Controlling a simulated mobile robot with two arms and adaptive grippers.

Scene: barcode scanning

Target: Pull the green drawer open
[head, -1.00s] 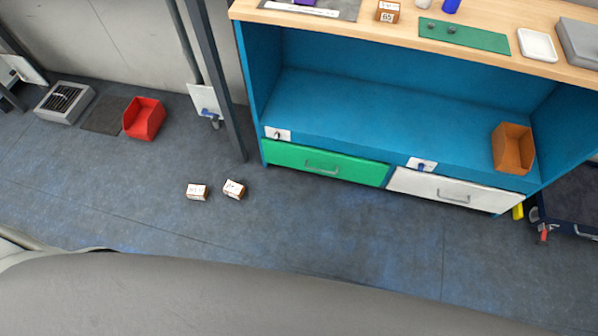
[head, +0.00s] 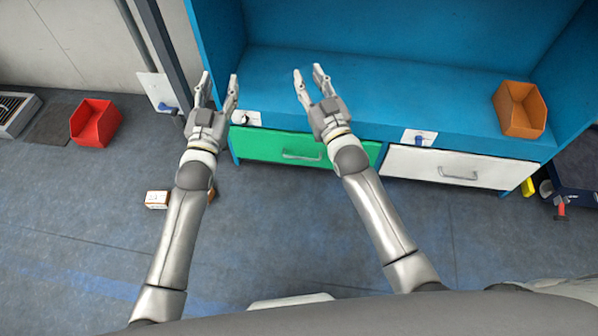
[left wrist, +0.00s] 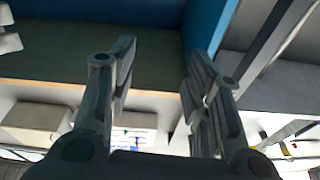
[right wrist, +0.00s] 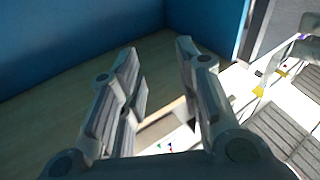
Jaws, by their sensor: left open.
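The green drawer (head: 255,145) sits in the lower left of the blue cabinet in the head view, and its front looks flush and closed. Its grey bar handle (head: 302,156) is in clear view, just left of my right forearm, which covers part of the drawer front's right side. My left gripper (head: 219,86) is open and empty, raised near the cabinet's left edge. My right gripper (head: 309,78) is open and empty, appearing above the drawer, against the blue shelf. Both wrist views show spread fingers with nothing between them. Neither gripper touches the handle.
A white drawer (head: 455,168) is right of the green one. An orange bin (head: 521,110) stands on the blue shelf (head: 400,90). A red bin (head: 94,124) and small boxes (head: 157,199) are on the floor. A grey post (head: 158,45) stands left of the cabinet.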

